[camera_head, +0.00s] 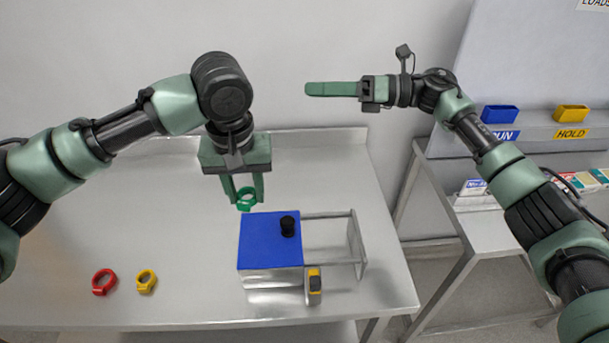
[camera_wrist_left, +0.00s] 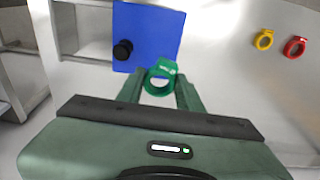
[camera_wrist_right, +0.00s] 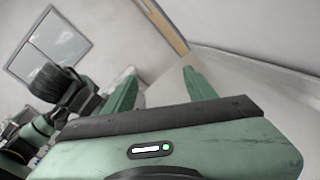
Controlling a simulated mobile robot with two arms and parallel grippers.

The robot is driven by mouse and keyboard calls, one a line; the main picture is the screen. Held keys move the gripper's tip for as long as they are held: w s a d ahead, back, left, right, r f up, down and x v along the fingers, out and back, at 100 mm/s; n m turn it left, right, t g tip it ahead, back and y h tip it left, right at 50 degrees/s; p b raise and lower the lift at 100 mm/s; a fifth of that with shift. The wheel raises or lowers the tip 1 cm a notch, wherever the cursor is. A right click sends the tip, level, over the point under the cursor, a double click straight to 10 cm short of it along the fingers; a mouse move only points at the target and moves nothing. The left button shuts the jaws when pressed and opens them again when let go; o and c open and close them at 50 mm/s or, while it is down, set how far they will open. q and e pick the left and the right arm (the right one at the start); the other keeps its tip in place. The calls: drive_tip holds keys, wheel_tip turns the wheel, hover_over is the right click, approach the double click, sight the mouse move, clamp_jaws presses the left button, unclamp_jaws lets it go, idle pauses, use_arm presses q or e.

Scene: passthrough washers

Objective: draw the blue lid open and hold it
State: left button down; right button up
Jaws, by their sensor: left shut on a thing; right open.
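The blue lid (camera_head: 266,240) lies flat over the top of a metal box (camera_head: 270,281) on the steel table and carries a black knob (camera_head: 287,226) near its right side. The lid and knob also show in the left wrist view (camera_wrist_left: 148,32). My left gripper (camera_head: 245,197) is shut on a green washer (camera_head: 246,203), just behind the lid; the washer also shows between the fingers in the left wrist view (camera_wrist_left: 160,77). My right gripper (camera_head: 332,89) is open and empty, raised away from the lid above the table's back right. Inside the box is hidden by the lid.
A red washer (camera_head: 104,282) and a yellow washer (camera_head: 146,281) lie left of the box. Metal rails (camera_head: 333,214) extend right from it. A small yellow-and-black device (camera_head: 314,280) is at its front right corner. A side bench (camera_head: 486,222) with blue and yellow bins stands right.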

drive_tip(key=s+a+f+n+g+h, duration=0.4)
drive_tip(key=s+a+f+n, duration=0.1)
drive_tip(key=s+a+n, duration=0.2)
drive_tip(key=n+g+h, duration=0.1)
drive_tip(key=n+h, duration=0.7)
drive_tip(key=h, duration=0.2)
approach(289, 219)
drive_tip(key=x, duration=1.1)
drive_tip(key=shift+f, duration=0.1)
drive_tip(key=shift+y, duration=0.3)
drive_tip(key=shift+c, duration=0.4)
